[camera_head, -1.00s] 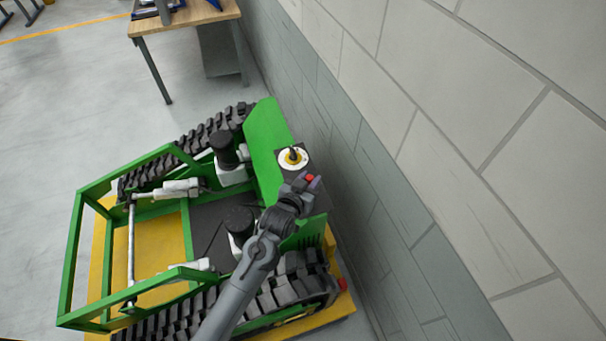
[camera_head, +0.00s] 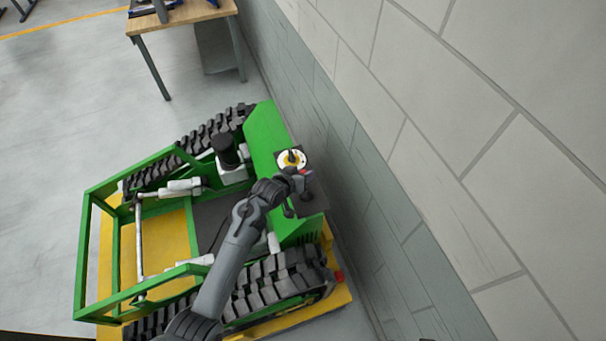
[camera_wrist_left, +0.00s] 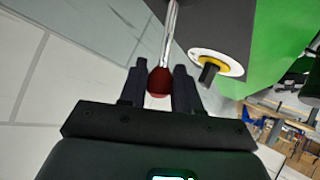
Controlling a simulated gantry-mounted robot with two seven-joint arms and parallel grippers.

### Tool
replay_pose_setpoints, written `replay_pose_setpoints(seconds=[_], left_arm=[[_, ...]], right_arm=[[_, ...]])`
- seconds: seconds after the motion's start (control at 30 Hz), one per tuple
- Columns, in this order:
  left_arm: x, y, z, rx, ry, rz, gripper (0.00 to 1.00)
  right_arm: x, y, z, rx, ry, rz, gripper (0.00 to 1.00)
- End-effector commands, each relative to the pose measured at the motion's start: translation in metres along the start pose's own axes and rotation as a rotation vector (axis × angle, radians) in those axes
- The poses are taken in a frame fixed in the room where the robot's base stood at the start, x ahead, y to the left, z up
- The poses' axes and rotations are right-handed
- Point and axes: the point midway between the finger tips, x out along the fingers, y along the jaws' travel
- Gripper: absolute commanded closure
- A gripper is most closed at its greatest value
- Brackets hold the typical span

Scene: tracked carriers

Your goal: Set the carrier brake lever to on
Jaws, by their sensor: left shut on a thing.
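The green tracked carrier (camera_head: 265,130) stands beside the wall. A lever with a red knob (camera_wrist_left: 160,82) and a thin metal shaft (camera_wrist_left: 169,35) rises from its dark control panel (camera_wrist_left: 205,25). My left gripper (camera_wrist_left: 160,88) is shut on the red knob, one dark finger on each side. In the head view my left gripper (camera_head: 303,178) is over the panel, with a bit of the knob's red showing; the lever's shaft is mostly hidden there. Lever markings cannot be read. My right gripper is not in view.
A white and yellow dial with a black knob (camera_head: 291,159) sits close beside my left gripper; it also shows in the wrist view (camera_wrist_left: 215,62). The grey block wall (camera_head: 400,130) is close on the right. A wooden table (camera_head: 185,17) stands at the back.

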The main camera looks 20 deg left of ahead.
Motion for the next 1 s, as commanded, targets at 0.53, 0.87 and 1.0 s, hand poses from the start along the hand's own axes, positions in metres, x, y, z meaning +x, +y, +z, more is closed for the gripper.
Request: replay_pose_setpoints(seconds=[0.53, 0.87, 1.0], left_arm=[[0.000, -0.001, 0.001, 0.000, 0.000, -0.001, 0.47], [-0.011, -0.001, 0.001, -0.001, 0.000, -0.002, 0.47], [-0.029, -0.001, 0.001, 0.001, 0.001, -0.002, 0.47]], right_arm=[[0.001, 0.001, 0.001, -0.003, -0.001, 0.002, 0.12], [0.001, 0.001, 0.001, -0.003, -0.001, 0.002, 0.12], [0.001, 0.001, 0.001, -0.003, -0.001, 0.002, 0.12]])
